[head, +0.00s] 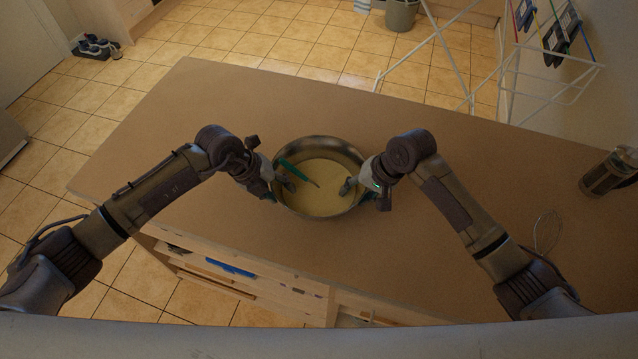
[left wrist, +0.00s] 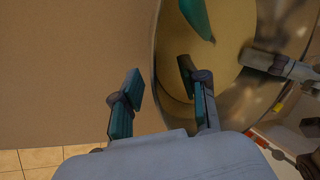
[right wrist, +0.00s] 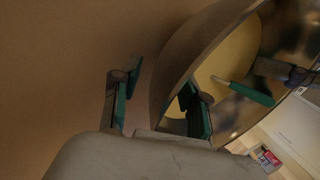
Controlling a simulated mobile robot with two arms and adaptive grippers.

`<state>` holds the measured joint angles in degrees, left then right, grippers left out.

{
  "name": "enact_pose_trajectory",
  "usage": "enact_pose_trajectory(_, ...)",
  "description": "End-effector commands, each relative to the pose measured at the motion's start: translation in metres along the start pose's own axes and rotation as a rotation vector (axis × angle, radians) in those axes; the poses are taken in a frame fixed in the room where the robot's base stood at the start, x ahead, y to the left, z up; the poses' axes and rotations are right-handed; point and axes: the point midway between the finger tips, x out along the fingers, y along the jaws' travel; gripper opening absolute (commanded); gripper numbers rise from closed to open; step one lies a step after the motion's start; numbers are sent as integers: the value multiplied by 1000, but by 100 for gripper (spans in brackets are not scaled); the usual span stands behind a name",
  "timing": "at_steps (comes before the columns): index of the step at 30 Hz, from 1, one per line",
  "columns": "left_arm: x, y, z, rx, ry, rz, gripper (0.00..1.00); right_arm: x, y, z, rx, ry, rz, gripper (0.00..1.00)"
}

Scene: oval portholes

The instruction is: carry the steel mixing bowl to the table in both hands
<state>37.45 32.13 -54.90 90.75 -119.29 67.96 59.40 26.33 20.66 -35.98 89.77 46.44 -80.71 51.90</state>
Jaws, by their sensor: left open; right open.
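The steel mixing bowl (head: 320,148) stands upright on a brown worktop (head: 215,110), near its front edge. It holds a pale yellow mixture, and a utensil with a teal handle (head: 292,169) leans inside it. My left gripper (head: 279,191) is open at the bowl's left rim; in the left wrist view (left wrist: 160,82) one finger is inside the bowl and one outside. My right gripper (head: 357,192) is open at the right rim; in the right wrist view (right wrist: 160,84) its fingers likewise straddle the wall. Whether any finger touches the steel I cannot tell.
A wire whisk (head: 546,232) and a French press (head: 608,172) are on the worktop at the right. Open shelves (head: 235,285) show below the front edge. A white drying rack (head: 450,60) stands behind. The worktop left of and behind the bowl is clear.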

Motion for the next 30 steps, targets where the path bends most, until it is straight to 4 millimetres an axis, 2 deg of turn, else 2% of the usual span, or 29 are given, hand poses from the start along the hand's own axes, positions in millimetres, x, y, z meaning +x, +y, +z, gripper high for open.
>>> enact_pose_trajectory(8,1,0,0,0,0,0,44,1,0,0,0,0,0,44)
enact_pose_trajectory(11,1,0,0,0,0,0,30,1,0,0,0,0,0,31)
enact_pose_trajectory(16,1,0,0,0,-1,0,2,1,0,0,0,0,0,2)
enact_pose_trajectory(17,1,0,0,0,-1,0,0,1,0,0,0,0,0,0)
enact_pose_trajectory(30,0,-1,1,0,-2,-1,0,0,0,-1,-1,2,-1,0)
